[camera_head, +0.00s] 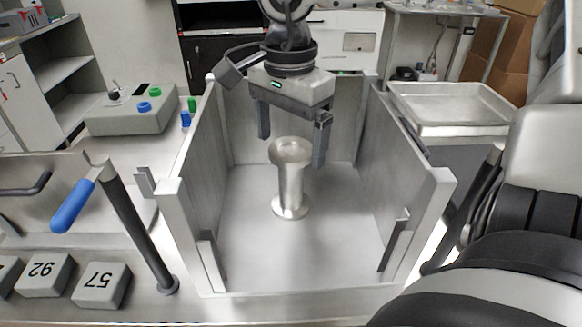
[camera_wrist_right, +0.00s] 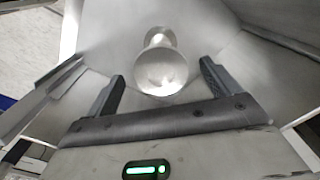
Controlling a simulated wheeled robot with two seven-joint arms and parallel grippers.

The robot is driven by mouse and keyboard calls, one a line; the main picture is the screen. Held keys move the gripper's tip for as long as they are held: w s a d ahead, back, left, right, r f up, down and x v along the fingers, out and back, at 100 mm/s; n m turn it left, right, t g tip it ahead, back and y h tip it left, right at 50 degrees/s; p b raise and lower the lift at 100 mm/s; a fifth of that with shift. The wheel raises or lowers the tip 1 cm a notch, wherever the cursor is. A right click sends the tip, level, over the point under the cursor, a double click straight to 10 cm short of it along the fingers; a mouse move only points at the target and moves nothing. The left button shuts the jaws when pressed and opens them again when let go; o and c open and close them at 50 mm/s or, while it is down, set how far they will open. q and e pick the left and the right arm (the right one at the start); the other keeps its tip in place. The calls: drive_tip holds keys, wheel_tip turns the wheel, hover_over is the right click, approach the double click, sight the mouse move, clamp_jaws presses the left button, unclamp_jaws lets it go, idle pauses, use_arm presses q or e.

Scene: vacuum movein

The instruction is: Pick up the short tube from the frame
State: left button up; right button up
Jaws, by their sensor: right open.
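The short tube (camera_head: 291,180) is a shiny metal tube with a flange at each end. It stands upright on the floor of an open-fronted metal frame (camera_head: 172,215). My right gripper (camera_head: 292,150) hangs above and behind the tube, fingers pointing down, open and empty. In the right wrist view the tube (camera_wrist_right: 160,68) shows just beyond and between the two open fingers (camera_wrist_right: 162,85), its top flange nearest; I cannot tell whether they touch it. My left gripper is not in view.
The frame walls stand close on the left, right and back. A metal tray (camera_head: 455,128) stands to the right. A control box (camera_head: 133,112) with coloured knobs is at the left. A blue-handled lever (camera_head: 73,207) and numbered blocks (camera_head: 102,286) are at the front left.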

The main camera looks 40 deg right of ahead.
sight(290, 149)
wheel_tip(290, 149, down, 5)
drive_tip(key=shift+d+f, duration=0.1)
drive_tip(key=shift+d, duration=0.05)
drive_tip(key=shift+w, duration=0.1)
drive_tip(key=c, duration=1.7)
